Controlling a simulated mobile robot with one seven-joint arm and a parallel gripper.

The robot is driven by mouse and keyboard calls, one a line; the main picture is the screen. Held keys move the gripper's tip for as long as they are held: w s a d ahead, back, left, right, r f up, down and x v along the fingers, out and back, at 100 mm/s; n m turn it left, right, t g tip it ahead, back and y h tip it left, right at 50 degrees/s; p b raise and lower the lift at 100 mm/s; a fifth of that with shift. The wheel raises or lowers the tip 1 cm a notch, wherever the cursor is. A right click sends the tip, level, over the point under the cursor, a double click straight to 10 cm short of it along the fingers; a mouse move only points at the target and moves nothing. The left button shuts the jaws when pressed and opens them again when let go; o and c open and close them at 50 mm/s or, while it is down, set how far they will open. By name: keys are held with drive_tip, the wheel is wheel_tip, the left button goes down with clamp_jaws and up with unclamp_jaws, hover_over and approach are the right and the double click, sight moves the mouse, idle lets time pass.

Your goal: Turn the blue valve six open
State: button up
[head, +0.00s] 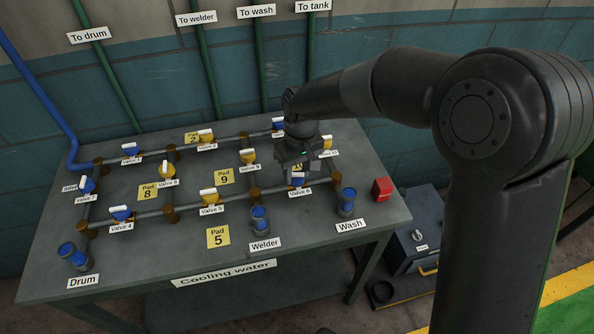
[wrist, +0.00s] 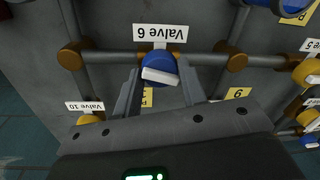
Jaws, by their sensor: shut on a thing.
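Valve six (head: 298,179) is blue with a white handle, on the front pipe at the right of the table. In the wrist view, the blue valve six (wrist: 160,62) stands under its label, its white handle lying roughly along the pipe with a slight tilt. My gripper (head: 299,171) is directly over it, partly hiding it in the head view. In the wrist view, my gripper (wrist: 160,68) has one finger on each side of the valve and is shut on it. Finger contact is hard to make out.
Other blue and yellow valves stand close by, including yellow valve 10 (wrist: 88,119) and yellow valve 5 (head: 209,196). Blue-topped outlets for Welder (head: 260,219) and Wash (head: 347,203) rise at the front. A red box (head: 382,189) sits at the right edge.

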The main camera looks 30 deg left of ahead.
sight(299, 173)
drive_tip(key=shift+w+n, duration=0.1)
drive_tip(key=shift+n, duration=1.6)
drive_tip(key=o, duration=1)
drive_tip(key=shift+r, duration=0.1)
drive_tip(key=r, duration=1)
drive_tip(key=shift+w+r, duration=0.3)
drive_tip(key=shift+w, duration=0.05)
drive_tip(key=shift+d, duration=0.1)
